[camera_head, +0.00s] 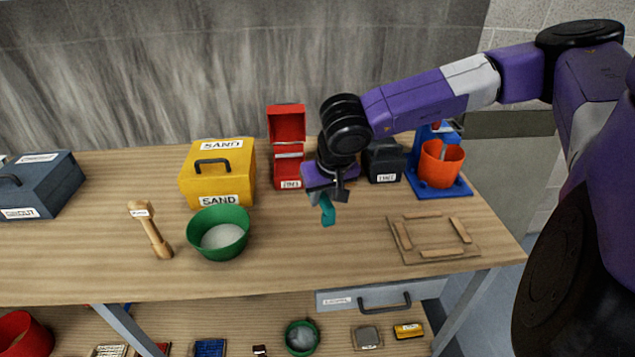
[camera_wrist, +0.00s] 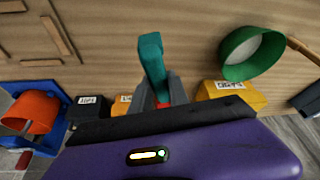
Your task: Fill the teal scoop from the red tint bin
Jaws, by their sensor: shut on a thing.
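My gripper (camera_head: 338,194) is shut on the teal scoop (camera_head: 327,210) and holds it above the middle of the table. The scoop also shows in the wrist view (camera_wrist: 152,56), sticking out between the fingers (camera_wrist: 160,95). I cannot see whether anything is in the scoop. The red tint bin (camera_head: 288,168) stands at the back of the table with its lid (camera_head: 287,124) raised, just left of my gripper. Its label reads as TINT or similar, and its inside is hard to make out. In the wrist view it is mostly hidden behind my gripper.
A black tint box (camera_head: 384,161) and an orange bucket (camera_head: 440,165) on a blue stand are right. A wooden frame (camera_head: 436,237) lies front right.

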